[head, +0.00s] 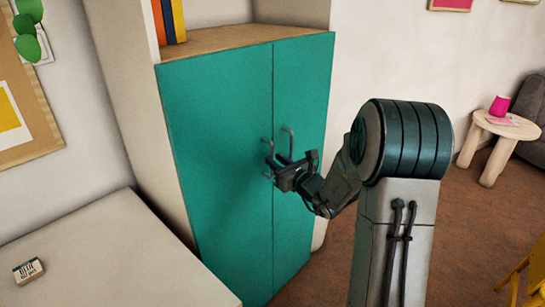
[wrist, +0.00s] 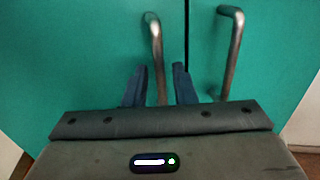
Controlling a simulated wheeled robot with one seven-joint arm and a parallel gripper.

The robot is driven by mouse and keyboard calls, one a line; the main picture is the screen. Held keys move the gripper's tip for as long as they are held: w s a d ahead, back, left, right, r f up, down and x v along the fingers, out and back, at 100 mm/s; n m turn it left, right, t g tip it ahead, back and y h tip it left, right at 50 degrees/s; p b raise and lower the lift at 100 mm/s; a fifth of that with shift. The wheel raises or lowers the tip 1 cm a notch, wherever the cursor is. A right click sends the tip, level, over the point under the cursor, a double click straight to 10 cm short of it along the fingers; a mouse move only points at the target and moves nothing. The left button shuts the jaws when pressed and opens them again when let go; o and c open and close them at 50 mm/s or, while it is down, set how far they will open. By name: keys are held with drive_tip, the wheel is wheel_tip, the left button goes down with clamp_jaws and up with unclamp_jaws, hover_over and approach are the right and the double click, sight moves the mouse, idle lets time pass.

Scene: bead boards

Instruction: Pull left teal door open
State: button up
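The left teal door (head: 215,130) of the cabinet is closed, flush with the right teal door (head: 308,105). Its metal bar handle (wrist: 155,45) stands upright in the wrist view, left of the seam. My gripper (wrist: 158,85) is open, with one dark finger on each side of this handle and a visible gap to the bar on both sides. In the head view my gripper (head: 276,165) is at the handles, and its fingers partly hide the left handle (head: 266,143).
The right door's handle (wrist: 232,50) is close to the right of my gripper. A white table (head: 110,260) with a small box (head: 28,270) stands at the left, near the cabinet. A round side table (head: 500,125) is far right. Brown floor lies in front of the cabinet.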

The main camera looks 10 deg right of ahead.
drive_tip(key=shift+x, duration=1.35)
clamp_jaws()
